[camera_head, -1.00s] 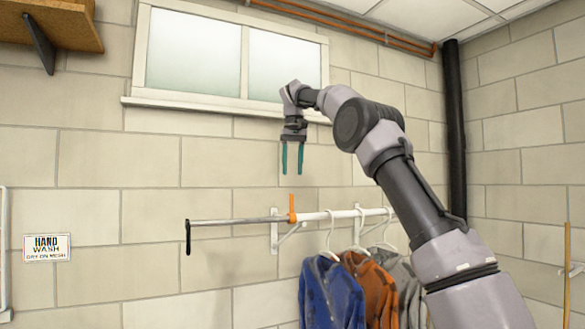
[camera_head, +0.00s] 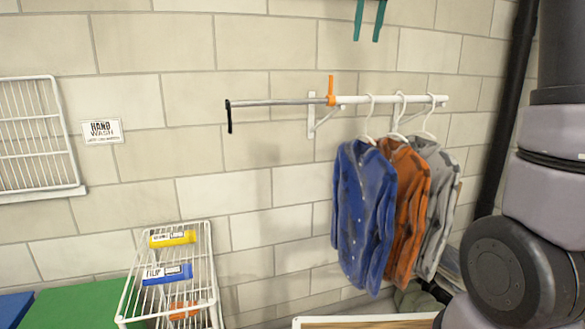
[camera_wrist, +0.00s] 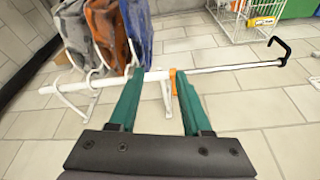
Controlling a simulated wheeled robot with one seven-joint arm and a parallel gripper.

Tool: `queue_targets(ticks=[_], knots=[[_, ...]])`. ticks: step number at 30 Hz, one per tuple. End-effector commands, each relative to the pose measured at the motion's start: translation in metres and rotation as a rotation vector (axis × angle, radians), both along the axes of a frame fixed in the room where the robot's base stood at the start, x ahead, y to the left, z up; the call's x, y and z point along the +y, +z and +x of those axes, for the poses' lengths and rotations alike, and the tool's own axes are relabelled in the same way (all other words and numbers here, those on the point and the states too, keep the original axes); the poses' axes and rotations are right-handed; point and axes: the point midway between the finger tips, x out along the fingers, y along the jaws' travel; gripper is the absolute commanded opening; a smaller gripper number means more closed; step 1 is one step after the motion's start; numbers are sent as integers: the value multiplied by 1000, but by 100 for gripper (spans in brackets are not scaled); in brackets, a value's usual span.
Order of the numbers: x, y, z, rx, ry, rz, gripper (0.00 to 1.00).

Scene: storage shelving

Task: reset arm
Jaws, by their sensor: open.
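My gripper (camera_head: 369,20) shows at the top edge of the head view as two teal fingers pointing down, apart and empty. It hangs above the wall rail (camera_head: 390,100), not touching it. In the wrist view my gripper (camera_wrist: 156,92) is open, and the rail (camera_wrist: 100,82) runs across beyond the fingertips. An orange clip (camera_head: 331,90) sits on the rail and shows just behind one finger in the wrist view. My arm's upper links stand at the right of the head view; the rest of the arm is out of frame.
Blue (camera_head: 362,210), orange (camera_head: 408,190) and grey (camera_head: 437,205) shirts hang from the rail on white hangers. A hooked metal rod (camera_head: 270,102) extends left. A wire rack (camera_head: 210,270) and green surface (camera_head: 75,305) are lower left. A mesh panel (camera_head: 38,192) is on the wall.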

Motion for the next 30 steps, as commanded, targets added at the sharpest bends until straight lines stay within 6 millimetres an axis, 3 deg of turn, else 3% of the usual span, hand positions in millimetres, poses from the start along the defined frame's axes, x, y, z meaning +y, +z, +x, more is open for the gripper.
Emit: queue_targets(ticks=[1, 8, 15, 21, 30], knots=[[-9, -3, -24, -18, -17, 14, 48], [-35, -48, -117, -108, -123, 112, 48], [-53, -120, -203, -206, -265, 237, 48], [-58, -163, -240, -253, -343, 304, 48], [-59, -173, -246, -262, -362, 318, 48]])
